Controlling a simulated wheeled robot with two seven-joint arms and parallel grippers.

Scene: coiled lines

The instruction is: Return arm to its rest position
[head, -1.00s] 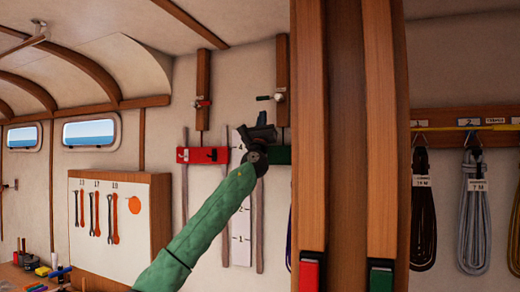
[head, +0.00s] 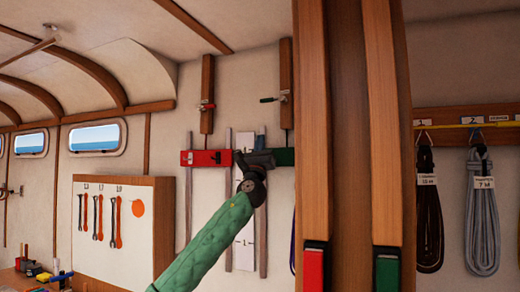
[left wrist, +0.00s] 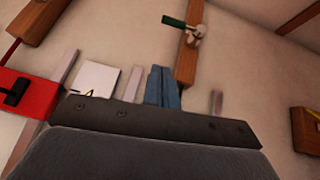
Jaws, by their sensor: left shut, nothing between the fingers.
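My left arm in its green sleeve rises from the bottom of the head view. The gripper's dark body hides part of the white numbered strip (head: 244,240). I cannot tell whether the gripper touches the wall fittings. My right gripper is in neither view.
A wooden post (head: 350,150) stands just right of the arm. Coiled dark rope (head: 429,225) and grey rope (head: 482,220) hang from a rail further right. A white tool board (head: 112,225) with wrenches is on the left. A workbench with small items is at lower left.

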